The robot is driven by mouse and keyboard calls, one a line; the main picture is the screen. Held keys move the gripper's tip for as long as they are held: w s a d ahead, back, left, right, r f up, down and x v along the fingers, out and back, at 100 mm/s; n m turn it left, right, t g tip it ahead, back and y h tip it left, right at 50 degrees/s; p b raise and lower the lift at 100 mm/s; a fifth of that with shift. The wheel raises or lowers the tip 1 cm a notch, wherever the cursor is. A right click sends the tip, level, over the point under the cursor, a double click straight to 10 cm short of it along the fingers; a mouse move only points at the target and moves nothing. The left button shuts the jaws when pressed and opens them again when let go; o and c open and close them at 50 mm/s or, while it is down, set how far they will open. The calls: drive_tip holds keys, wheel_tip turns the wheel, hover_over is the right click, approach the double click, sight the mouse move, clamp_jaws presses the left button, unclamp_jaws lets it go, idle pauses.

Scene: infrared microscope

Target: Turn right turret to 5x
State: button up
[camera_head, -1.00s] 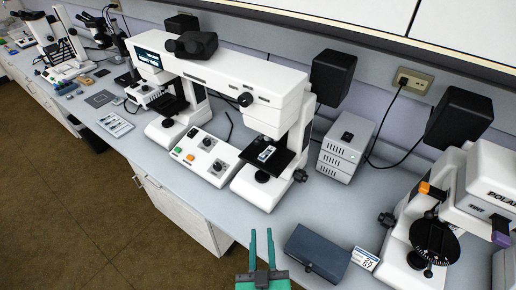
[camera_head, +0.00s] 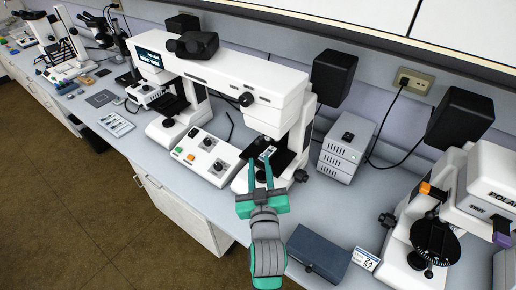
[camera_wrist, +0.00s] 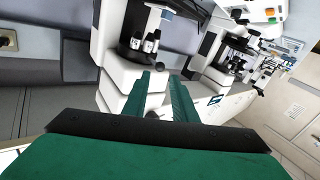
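The long white infrared microscope (camera_head: 225,75) stands on the bench with a stage at each end. Its right-hand black stage (camera_head: 282,157) carries a slide. The right turret is mostly hidden under the white housing in the head view. In the wrist view, which appears upside down, a dark turret (camera_wrist: 130,53) with several black-and-white objectives (camera_wrist: 149,42) shows beyond my fingertips. My green gripper (camera_head: 260,163) is open and empty, in front of the right stage. Its two fingers also show in the wrist view (camera_wrist: 161,80), apart, with nothing between them. The magnification markings are too small to read.
A control box (camera_head: 205,155) with coloured buttons sits left of the right stage. A grey power unit (camera_head: 345,147) stands to its right. A dark blue case (camera_head: 318,254) and a small label card (camera_head: 366,259) lie near the front edge. Another microscope (camera_head: 470,190) stands at the right.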

drive_tip(key=w, duration=0.7)
drive_tip(key=shift+w+a, duration=0.2)
clamp_jaws()
